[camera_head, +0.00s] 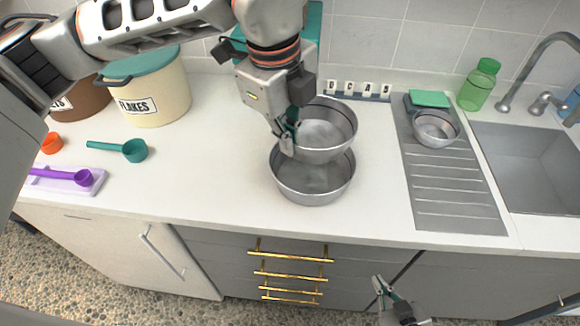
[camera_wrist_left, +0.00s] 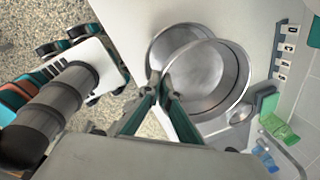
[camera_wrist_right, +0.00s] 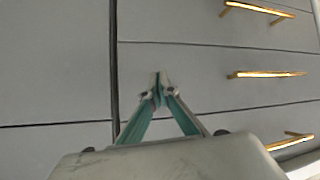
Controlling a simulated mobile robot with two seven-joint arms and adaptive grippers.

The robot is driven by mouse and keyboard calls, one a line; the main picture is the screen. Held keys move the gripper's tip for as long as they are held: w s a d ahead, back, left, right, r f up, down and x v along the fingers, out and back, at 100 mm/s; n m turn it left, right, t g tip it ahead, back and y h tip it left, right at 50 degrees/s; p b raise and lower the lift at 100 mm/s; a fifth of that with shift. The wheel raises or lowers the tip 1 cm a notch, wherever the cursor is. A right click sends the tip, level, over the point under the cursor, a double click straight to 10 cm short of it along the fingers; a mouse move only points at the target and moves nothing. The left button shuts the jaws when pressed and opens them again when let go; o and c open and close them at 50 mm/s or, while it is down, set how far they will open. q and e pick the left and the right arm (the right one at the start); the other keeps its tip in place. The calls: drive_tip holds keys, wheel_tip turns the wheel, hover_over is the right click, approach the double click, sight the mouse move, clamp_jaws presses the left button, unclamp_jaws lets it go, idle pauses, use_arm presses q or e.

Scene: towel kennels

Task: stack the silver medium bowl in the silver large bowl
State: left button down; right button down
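The silver medium bowl (camera_head: 333,133) is held by its left rim in my left gripper (camera_head: 288,138), which is shut on it. It hangs upright or nearly so, above and slightly behind the silver large bowl (camera_head: 312,191). The large bowl stands on the counter, its back part hidden by the medium bowl. In the left wrist view the medium bowl (camera_wrist_left: 212,75) overlaps the large bowl (camera_wrist_left: 165,42), and the gripper's fingertips (camera_wrist_left: 160,88) are at the rim. My right gripper (camera_head: 381,286) is shut and empty, low in front of the drawers; its fingertips (camera_wrist_right: 157,86) meet.
A small silver bowl (camera_head: 436,128) and a green sponge (camera_head: 430,99) sit on the drainboard (camera_head: 455,190) beside the sink (camera_head: 530,165). A flakes canister (camera_head: 155,95) and scoops (camera_head: 134,151) are left. The front counter is clear.

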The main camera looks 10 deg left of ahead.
use_arm(q)
wheel_tip(320, 180, down, 8)
drive_tip(key=shift+r, duration=0.1)
idle(0.4)
drive_tip(key=shift+f+b, duration=0.5)
drive_tip(key=shift+f, duration=0.15)
drive_tip(key=c, duration=2.3)
unclamp_jaws()
